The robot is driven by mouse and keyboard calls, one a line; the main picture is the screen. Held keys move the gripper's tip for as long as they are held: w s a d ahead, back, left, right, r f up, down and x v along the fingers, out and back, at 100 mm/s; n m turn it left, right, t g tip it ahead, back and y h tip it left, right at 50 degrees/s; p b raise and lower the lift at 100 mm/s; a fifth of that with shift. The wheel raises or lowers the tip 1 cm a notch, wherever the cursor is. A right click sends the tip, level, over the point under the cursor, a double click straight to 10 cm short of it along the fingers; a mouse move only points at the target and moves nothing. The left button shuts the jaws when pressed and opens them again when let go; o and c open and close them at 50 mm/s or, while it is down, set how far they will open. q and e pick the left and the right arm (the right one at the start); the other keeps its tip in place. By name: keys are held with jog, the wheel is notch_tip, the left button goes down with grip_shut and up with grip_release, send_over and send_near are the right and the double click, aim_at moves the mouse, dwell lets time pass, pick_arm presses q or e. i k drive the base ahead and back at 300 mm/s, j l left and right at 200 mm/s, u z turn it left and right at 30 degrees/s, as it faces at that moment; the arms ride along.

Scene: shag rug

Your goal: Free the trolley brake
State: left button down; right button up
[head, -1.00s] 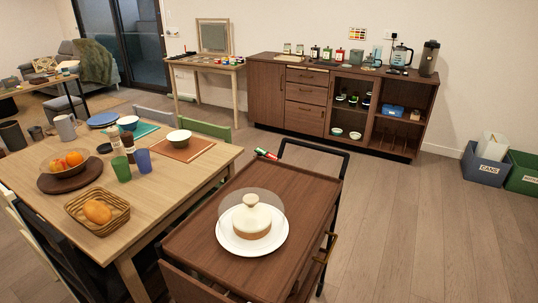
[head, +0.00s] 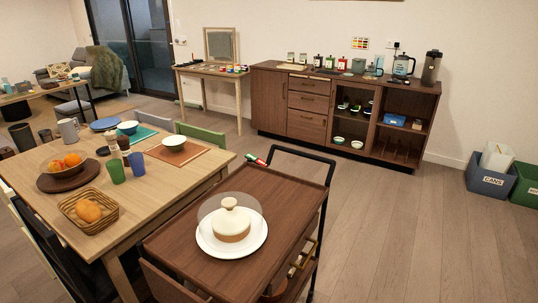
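The trolley (head: 200,262) is a dark brown wooden serving cart with a black tubular handle (head: 303,151) at its far end. It stands in the lower middle of the head view, beside the dining table. A small red and green piece (head: 256,160) shows at the trolley's far left corner near the handle; I cannot tell whether it is the brake. The wheels are hidden or out of frame. Neither of my grippers is in view.
A dining table (head: 35,185) with bowls, cups and a bread basket (head: 68,208) stands close on the trolley's left. A sideboard (head: 305,118) stands along the back wall. Blue and green bins (head: 490,181) sit at far right. The wooden floor (head: 400,235) right of the trolley is clear.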

aim_at(257, 160)
jog(key=i+l, duration=0.1)
jog(key=l, duration=0.3)
jog(key=i+l+z, duration=0.1)
jog(key=l, duration=0.25)
jog(key=i+l, duration=0.2)
jog(key=l, duration=0.2)
jog(key=i+l+z, duration=0.1)
jog(key=l, duration=0.25)
jog(key=i+l+z, duration=0.1)
jog(key=i, duration=0.75)
jog(key=i+l+z, duration=0.1)
jog(key=i, duration=0.75)
